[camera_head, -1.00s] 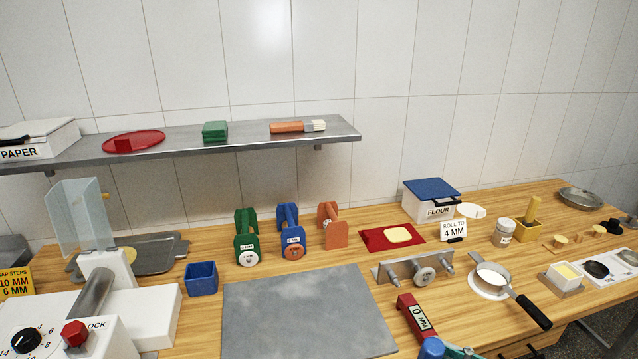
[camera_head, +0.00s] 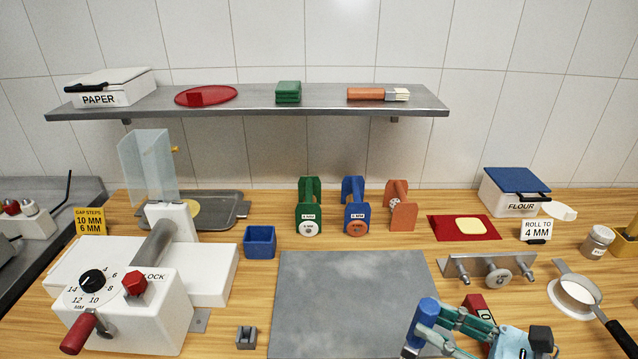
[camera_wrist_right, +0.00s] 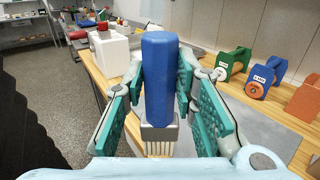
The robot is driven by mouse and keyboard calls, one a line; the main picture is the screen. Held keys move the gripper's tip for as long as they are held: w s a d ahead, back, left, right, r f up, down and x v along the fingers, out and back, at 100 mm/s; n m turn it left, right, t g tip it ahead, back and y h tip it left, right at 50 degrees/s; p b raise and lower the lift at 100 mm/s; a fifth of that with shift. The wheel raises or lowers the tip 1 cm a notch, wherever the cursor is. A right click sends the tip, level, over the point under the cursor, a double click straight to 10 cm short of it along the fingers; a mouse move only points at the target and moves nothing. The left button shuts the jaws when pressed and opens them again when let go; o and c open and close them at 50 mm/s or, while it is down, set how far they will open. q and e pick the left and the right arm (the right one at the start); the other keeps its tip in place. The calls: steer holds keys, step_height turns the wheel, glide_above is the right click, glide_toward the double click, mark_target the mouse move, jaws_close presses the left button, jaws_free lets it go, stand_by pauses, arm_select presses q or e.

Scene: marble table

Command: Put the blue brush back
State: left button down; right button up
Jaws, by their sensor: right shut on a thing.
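The blue brush (camera_head: 421,326) is in my right gripper (camera_head: 434,326), over the front right part of the grey slab (camera_head: 340,290) in the head view. The right wrist view shows the blue handle (camera_wrist_right: 160,75) upright between the green finger pads, with a grey ferrule and pale bristles at the bottom. The fingers are shut on the handle. An open blue box (camera_head: 260,243) stands left of the slab's back corner. A small grey slotted block (camera_head: 246,337) sits left of the slab's front part. My left gripper is not in view.
A white machine (camera_head: 130,300) with a red lever stands at the left. Green (camera_head: 309,210), blue (camera_head: 354,210) and orange (camera_head: 400,208) rollers stand behind the slab. A metal bar (camera_head: 485,270) and a sieve (camera_head: 577,292) lie at the right. A shelf (camera_head: 250,105) spans the back. The slab's middle is clear.

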jaws_close()
stand_by(0.5)
